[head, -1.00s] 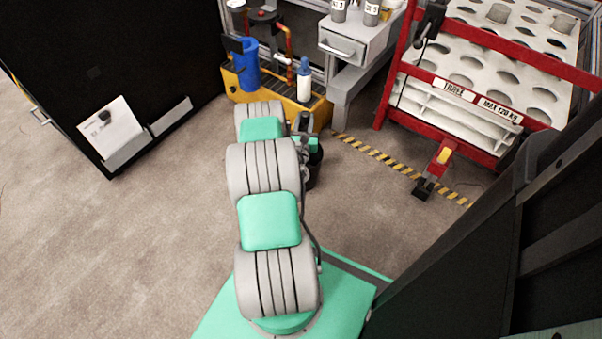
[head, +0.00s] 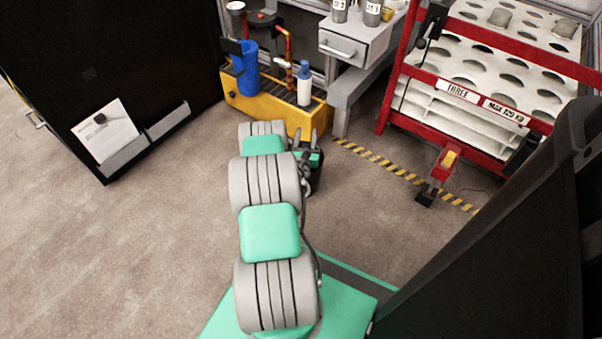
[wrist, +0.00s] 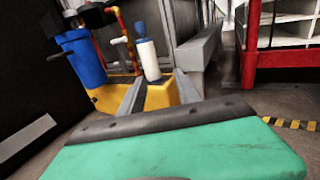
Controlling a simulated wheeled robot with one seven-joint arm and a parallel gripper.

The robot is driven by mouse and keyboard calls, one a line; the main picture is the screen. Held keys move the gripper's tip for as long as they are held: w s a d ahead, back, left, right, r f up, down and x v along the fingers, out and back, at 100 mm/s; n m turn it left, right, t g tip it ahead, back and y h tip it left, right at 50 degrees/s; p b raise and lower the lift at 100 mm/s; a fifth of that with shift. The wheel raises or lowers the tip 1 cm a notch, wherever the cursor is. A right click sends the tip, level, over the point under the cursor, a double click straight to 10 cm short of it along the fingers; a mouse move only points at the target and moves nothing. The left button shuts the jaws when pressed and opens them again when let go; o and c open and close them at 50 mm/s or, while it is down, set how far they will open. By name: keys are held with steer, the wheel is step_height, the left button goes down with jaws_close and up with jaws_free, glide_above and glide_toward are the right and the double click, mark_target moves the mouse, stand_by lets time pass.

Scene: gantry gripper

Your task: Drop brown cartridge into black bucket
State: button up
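My gripper (head: 305,136) is in front of the yellow cabinet, its two fingers pointing away from me. In the wrist view my gripper (wrist: 158,88) has its fingers spread apart, with nothing held between them. Behind that gap stand the white bottle with a blue cap (wrist: 149,58) and the yellow cabinet (wrist: 162,97). I cannot make out a brown cartridge in either view. I cannot make out a black bucket either; the dark shape beside my wrist in the head view is too unclear to name.
A blue cylinder (head: 244,68) and red pipework (head: 287,45) are at the yellow cabinet. A grey bench with a drawer (head: 345,48) carries labelled cups (head: 372,12). A red-framed rack (head: 397,75) stands right. A black panel (head: 60,60) stands left.

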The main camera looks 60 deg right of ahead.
steer(key=o, duration=0.3)
steer(key=shift+p+v, duration=0.95)
steer(key=shift+v, duration=2.95)
